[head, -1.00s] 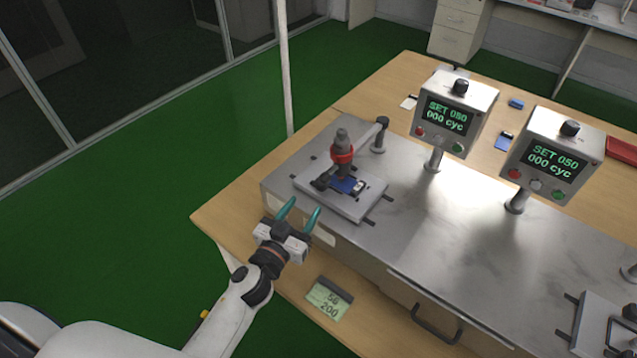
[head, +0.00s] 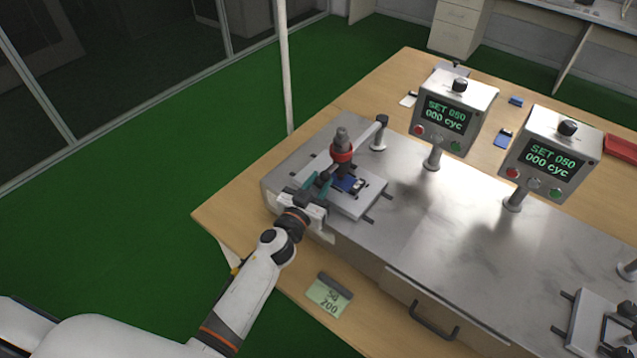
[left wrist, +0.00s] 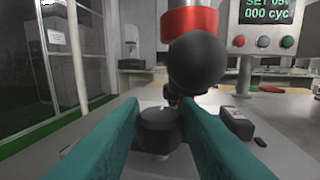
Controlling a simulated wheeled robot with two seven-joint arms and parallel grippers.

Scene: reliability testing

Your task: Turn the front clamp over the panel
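The front clamp's black knob (left wrist: 160,132) stands on the light grey fixture plate (head: 358,207). In the head view my left gripper's teal fingers largely hide this clamp. My left gripper (head: 317,186) is at the plate's near left edge, beside the panel. In the left wrist view its fingers (left wrist: 160,112) stand apart, one on each side of the knob, with little room; whether they touch it I cannot tell. My right gripper is not in view.
The press's dark round tip (left wrist: 198,62) hangs close above and beyond the fingers. Two control boxes (head: 455,108) (head: 545,152) stand on posts to the right. A second fixture (head: 603,325) is at the lower right. The steel top (head: 440,225) between is clear.

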